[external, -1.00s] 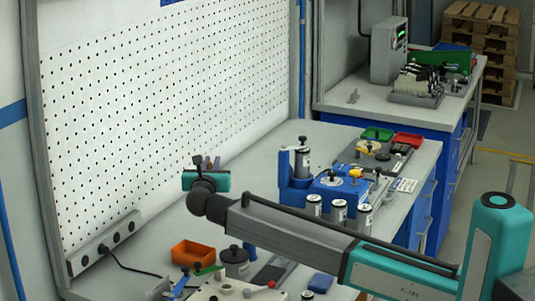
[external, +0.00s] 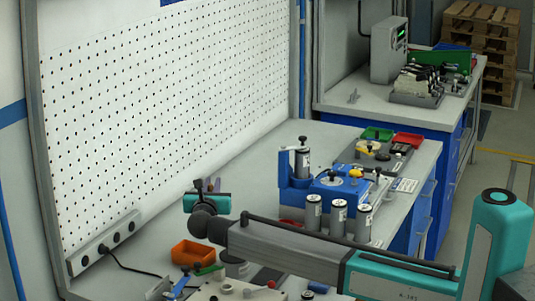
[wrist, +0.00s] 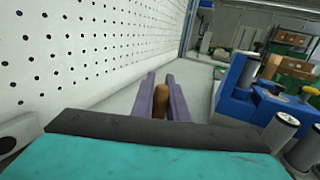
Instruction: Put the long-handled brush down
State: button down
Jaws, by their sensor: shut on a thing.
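The long-handled brush (wrist: 160,103) shows in the wrist view only as a brown, rounded handle between my fingers. The rest of it is hidden. My gripper (wrist: 160,82) is shut on this handle, with one grey-purple finger on each side. In the external view my gripper (external: 207,185) is above the grey bench, near the white pegboard. The brush cannot be made out clearly there, and I cannot tell whether it touches the bench.
The pegboard (external: 170,90) rises to the left, with a power strip (external: 104,245) below. An orange bin (external: 193,254) is nearer the camera. A blue fixture (external: 335,190) with grey cylinders stands right of my gripper. Bare bench (external: 250,170) lies between fixture and pegboard.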

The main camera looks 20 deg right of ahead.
jog(key=shift+f, duration=1.7)
jog(key=c, duration=1.7)
grip_release()
jog(key=shift+c, duration=0.2)
jog(key=b+v, duration=0.1)
jog(key=v, duration=0.6)
jog(key=shift+s, duration=0.25)
jog(key=shift+a, duration=0.1)
